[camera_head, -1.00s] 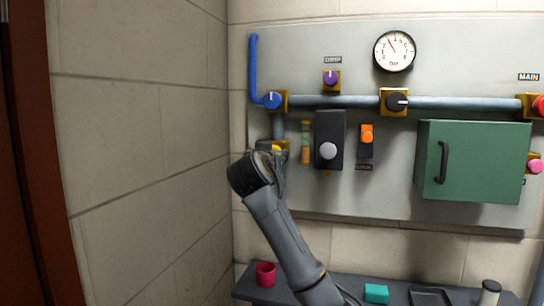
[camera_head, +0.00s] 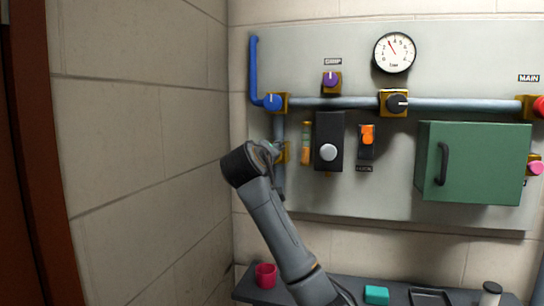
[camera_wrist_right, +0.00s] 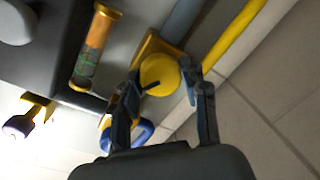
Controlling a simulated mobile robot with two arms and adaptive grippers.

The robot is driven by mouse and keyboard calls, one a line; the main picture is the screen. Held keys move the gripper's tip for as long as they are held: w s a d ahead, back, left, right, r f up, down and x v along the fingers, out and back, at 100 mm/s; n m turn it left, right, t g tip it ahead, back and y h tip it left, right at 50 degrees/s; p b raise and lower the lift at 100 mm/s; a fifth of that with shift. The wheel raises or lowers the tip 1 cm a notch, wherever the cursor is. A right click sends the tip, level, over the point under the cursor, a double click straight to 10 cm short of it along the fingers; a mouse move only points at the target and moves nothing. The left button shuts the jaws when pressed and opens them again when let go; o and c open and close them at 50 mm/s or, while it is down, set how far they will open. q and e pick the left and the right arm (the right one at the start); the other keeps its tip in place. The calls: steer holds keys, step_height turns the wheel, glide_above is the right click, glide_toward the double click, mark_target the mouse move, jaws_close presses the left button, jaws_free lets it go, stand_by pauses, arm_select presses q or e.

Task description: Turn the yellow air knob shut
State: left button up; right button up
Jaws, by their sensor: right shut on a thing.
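The yellow air knob (camera_wrist_right: 158,75) shows in the right wrist view, round with a dark pointer line, on a yellow mounting block (camera_wrist_right: 147,46). My right gripper (camera_wrist_right: 160,73) has one finger on each side of the knob and is shut on it. In the head view my right gripper (camera_head: 272,149) is at the panel's left part, below the blue knob (camera_head: 272,101). The knob itself is hidden there behind my gripper and wrist. My left gripper is not in view.
An orange-capped sight glass (camera_head: 306,143) and a dark box with a grey knob (camera_head: 328,152) are just right of my gripper. A green cabinet (camera_head: 474,162) stands out farther right. The left wall is close.

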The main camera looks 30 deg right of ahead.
steer(key=n, duration=0.5)
steer(key=shift+a+g, duration=0.1)
steer(key=shift+g, duration=0.3)
steer(key=shift+f+n+h, duration=0.1)
steer(key=shift+n+h, duration=0.2)
steer(key=shift+n, duration=0.2)
steer(key=o, duration=1.1)
steer(key=shift+w, duration=0.1)
steer(key=shift+a, duration=0.1)
steer(key=v, duration=1.2)
steer(key=shift+w, duration=0.1)
